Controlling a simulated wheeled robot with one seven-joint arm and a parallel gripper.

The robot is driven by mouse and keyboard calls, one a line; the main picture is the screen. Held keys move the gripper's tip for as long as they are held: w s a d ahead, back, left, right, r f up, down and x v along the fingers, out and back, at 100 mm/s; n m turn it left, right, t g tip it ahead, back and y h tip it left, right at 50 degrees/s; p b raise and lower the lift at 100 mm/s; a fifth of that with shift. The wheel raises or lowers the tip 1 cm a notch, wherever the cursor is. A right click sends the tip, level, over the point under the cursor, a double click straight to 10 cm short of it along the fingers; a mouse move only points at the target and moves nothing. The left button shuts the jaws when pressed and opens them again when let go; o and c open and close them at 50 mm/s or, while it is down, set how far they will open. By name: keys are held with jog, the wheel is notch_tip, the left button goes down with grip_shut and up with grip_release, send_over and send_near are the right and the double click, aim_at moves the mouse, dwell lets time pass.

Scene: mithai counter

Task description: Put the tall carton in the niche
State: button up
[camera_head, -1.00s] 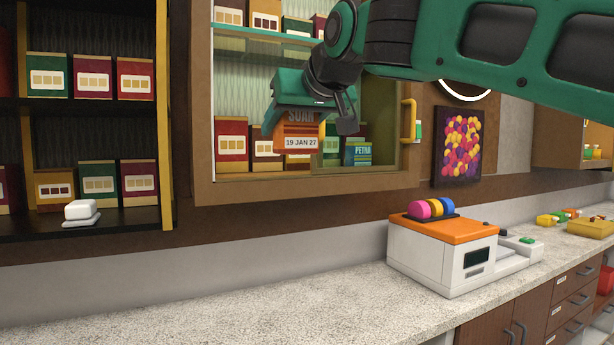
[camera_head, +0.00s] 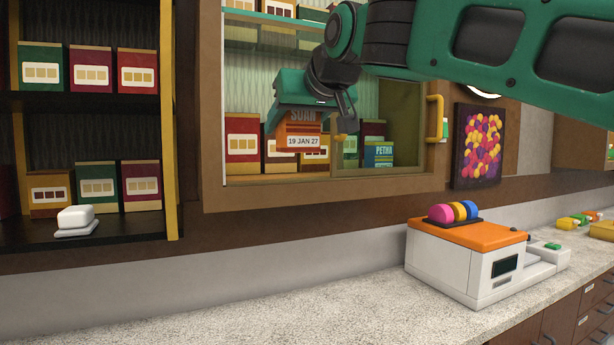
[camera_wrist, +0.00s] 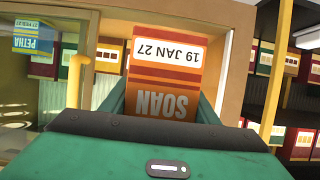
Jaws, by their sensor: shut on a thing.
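My gripper (camera_head: 296,104) is shut on an orange carton (camera_head: 299,138) marked SOAN and 19 JAN 27. It holds the carton up in front of the open wall cabinet, the niche (camera_head: 315,190). In the wrist view the carton (camera_wrist: 168,62) stands out between the green jaws (camera_wrist: 165,108), its lettering upside down. A teal PETHA carton (camera_head: 379,155) stands inside the cabinet on the right, and also shows in the wrist view (camera_wrist: 33,44). My gripper and the held carton hide part of the cabinet's lower row.
Several red, yellow and green cartons line the cabinet and the dark shelf unit (camera_head: 90,240) at left. A yellow handle (camera_head: 436,120) juts out at the cabinet's right. A white machine with an orange top (camera_head: 460,262) stands on the speckled counter (camera_head: 250,315), which is clear at left.

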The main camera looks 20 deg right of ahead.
jog(key=w, duration=1.9)
jog(key=shift+w+d, duration=0.1)
jog(key=shift+w+f, duration=0.15)
jog(key=shift+f, duration=3.15)
jog(key=shift+w+f, duration=0.15)
jog(key=shift+f, duration=0.1)
jog(key=o, duration=1.2)
jog(key=shift+f, duration=0.1)
